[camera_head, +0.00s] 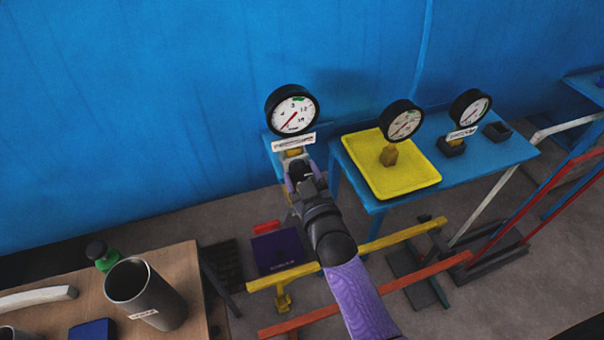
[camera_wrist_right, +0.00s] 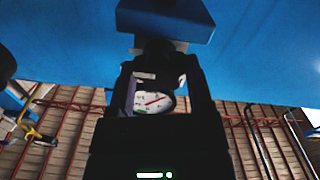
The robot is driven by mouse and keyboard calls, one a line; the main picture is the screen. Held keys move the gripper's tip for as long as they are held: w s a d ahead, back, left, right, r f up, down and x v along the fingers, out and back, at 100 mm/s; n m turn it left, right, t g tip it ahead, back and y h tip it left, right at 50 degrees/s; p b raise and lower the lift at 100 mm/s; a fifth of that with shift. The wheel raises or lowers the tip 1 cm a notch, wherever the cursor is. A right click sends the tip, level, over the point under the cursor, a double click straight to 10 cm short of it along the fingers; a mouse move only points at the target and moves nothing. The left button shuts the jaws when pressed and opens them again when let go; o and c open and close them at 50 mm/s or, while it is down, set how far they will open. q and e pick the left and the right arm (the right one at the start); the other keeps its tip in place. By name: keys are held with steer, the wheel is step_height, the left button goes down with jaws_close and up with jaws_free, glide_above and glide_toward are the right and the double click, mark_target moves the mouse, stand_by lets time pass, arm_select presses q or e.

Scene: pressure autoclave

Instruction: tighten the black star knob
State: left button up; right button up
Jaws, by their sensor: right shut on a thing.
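The gauge dial shows between the dark fingers in the right wrist view (camera_wrist_right: 152,102). The fingers hide most of the fitting. I cannot make out a black star knob for certain; a small green item with a dark round top (camera_head: 98,251) stands on the wooden table. My left gripper is out of view.
A yellow tray (camera_head: 420,182) with a second gauge (camera_head: 401,120) on a brass fitting lies on the blue table (camera_head: 515,148). A third gauge (camera_head: 470,106) stands in a black holder. A grey cup (camera_head: 160,300) stands on the wooden table. Yellow and red bars cross below.

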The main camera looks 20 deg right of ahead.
steer(key=shift+f, duration=0.1)
steer(key=o, duration=1)
steer(key=shift+o, duration=1.3)
steer(key=shift+s, duration=0.35)
steer(key=s+p, duration=0.1)
steer(key=s, duration=0.8)
steer(key=shift+s+d+p, duration=0.15)
steer(key=shift+p, duration=0.25)
